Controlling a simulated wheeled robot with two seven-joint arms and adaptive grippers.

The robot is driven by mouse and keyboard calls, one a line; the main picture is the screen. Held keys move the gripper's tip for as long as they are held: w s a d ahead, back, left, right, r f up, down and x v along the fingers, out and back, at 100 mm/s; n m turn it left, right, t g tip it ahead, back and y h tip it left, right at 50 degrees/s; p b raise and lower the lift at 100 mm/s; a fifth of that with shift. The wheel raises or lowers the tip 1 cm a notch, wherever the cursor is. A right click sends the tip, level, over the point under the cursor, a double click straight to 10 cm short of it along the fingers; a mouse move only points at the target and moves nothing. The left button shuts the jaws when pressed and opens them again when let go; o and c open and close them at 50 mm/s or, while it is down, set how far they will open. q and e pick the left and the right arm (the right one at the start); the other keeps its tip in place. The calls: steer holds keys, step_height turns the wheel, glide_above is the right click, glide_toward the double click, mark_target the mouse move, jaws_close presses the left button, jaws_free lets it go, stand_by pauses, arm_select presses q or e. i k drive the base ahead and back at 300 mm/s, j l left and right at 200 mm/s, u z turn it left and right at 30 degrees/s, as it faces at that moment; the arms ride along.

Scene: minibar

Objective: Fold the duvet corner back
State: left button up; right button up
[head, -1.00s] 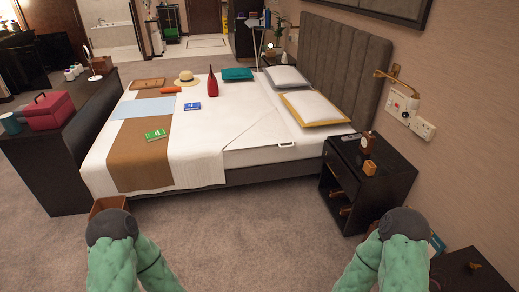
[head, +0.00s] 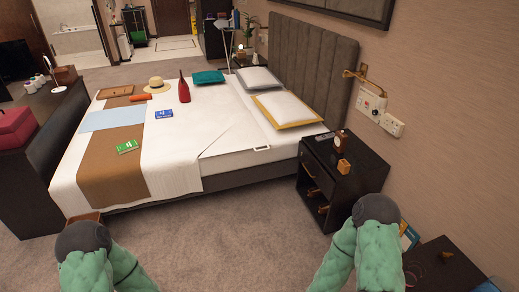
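The white duvet (head: 215,124) covers the bed. Near the pillows, its near corner shows a slanting edge running to a small dark-framed white tab (head: 261,149) at the bed's near side. White sheet shows between that edge and the pillows. I cannot tell how the duvet layers lie there. My two green-sleeved arms show at the bottom of the head view, short of the bed. Neither gripper is in view.
On the bed are a red bottle (head: 184,91), a straw hat (head: 158,86), a green booklet (head: 127,146), a blue booklet (head: 163,114) and pillows (head: 286,106). A dark nightstand (head: 340,178) stands at the right. Carpet (head: 225,225) before the bed is clear.

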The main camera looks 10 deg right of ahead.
mark_target(245, 134)
steer(key=i+l+u, duration=0.3)
steer(key=i+l, duration=0.35)
steer(key=i, duration=0.4)
steer(key=i+l+u, duration=0.3)
steer(key=i+l, duration=0.55)
steer(key=i+l+u, duration=0.3)
steer(key=i+l, duration=0.65)
steer(key=l, duration=0.15)
